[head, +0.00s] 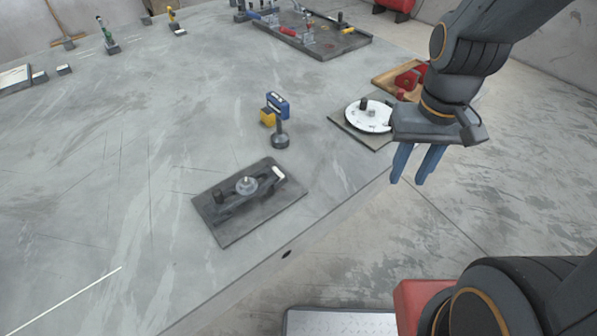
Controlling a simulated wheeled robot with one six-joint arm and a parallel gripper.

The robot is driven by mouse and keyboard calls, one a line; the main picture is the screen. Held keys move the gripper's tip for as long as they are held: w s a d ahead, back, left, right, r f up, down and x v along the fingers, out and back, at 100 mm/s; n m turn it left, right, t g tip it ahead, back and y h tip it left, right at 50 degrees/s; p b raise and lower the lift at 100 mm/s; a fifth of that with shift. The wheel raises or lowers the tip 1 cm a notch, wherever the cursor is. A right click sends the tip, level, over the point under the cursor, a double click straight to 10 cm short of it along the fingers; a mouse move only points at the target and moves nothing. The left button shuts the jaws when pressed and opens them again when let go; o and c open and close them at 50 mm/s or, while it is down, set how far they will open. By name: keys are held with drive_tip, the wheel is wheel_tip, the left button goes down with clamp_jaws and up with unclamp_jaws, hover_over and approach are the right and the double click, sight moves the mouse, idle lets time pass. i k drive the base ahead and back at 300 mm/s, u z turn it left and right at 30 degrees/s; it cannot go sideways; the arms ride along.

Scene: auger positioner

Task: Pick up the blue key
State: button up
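A blue block-like piece (278,103), which looks like the blue key, sits at the top of a small dark stand (280,140) on the grey table. I cannot tell whether the two touch. My gripper (407,182) hangs to the right, past the table's edge and well apart from the blue piece. Its two blue-grey fingers point down with a narrow gap between them and nothing visible in it.
A dark plate with fittings (226,232) lies in front of the stand. A white disc (368,116) on a grey base and a wooden tray (383,80) with red parts are near my gripper. A dark tool tray (350,42) is at the back. The table's left middle is clear.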

sight(279, 139)
drive_tip(key=z, duration=0.8)
drive_tip(key=k, duration=0.35)
drive_tip(key=u, duration=3.05)
drive_tip(key=i, duration=0.2)
drive_tip(key=z, duration=1.75)
